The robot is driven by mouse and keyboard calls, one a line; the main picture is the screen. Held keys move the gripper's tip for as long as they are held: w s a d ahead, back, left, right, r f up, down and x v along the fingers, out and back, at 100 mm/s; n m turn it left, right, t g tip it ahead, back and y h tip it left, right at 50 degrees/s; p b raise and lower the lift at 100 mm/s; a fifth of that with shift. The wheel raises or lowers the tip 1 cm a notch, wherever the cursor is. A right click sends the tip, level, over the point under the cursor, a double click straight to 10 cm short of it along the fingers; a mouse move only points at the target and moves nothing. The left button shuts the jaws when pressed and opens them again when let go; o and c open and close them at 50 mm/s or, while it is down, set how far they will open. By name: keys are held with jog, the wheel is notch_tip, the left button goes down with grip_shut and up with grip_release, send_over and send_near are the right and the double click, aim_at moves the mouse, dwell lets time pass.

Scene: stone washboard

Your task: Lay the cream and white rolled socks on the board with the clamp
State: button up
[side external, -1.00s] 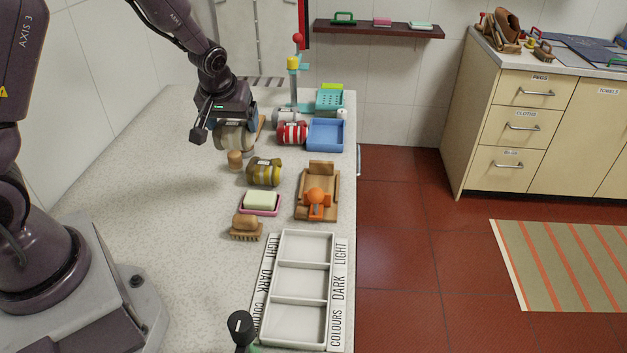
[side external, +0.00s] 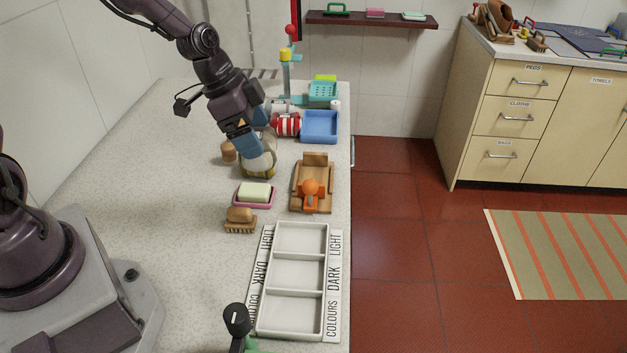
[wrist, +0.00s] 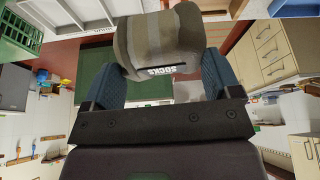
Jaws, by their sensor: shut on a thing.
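The rolled socks (wrist: 165,40), in pale and darker stripes with a "SOCKS" label, are gripped between the blue finger pads of my gripper (wrist: 160,72) in the wrist view. In the side view my gripper (side external: 252,148) points down, and the cream socks (side external: 266,146) show beside its blue fingers. They appear above or in front of a mustard roll, which is mostly hidden; I cannot tell the gap between them. The wooden board (side external: 301,197) with its orange clamp (side external: 311,187) lies to the right and nearer, with no socks on it.
A red-striped roll (side external: 287,124) and a blue tray (side external: 321,126) stand behind. A soap on a pink dish (side external: 254,193), a brush (side external: 240,220) and a small wooden piece (side external: 229,151) are close by. A sorting tray (side external: 299,272) lies in front. The left worktop is clear.

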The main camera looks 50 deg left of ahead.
aim_at(311, 156)
jog(key=shift+w+m, duration=0.2)
jog(key=shift+m, duration=0.3)
jog(key=w+f, duration=0.3)
jog(key=w, duration=0.1)
jog(key=w+f, duration=0.3)
jog(key=w, duration=0.2)
jog(key=w+a+f, duration=0.1)
jog(key=w+f, duration=0.3)
jog(key=shift+w+a, duration=0.1)
jog(key=shift+w, duration=0.2)
jog(key=shift+f, duration=1.5)
jog(key=shift+f, duration=0.15)
jog(key=o, duration=0.9)
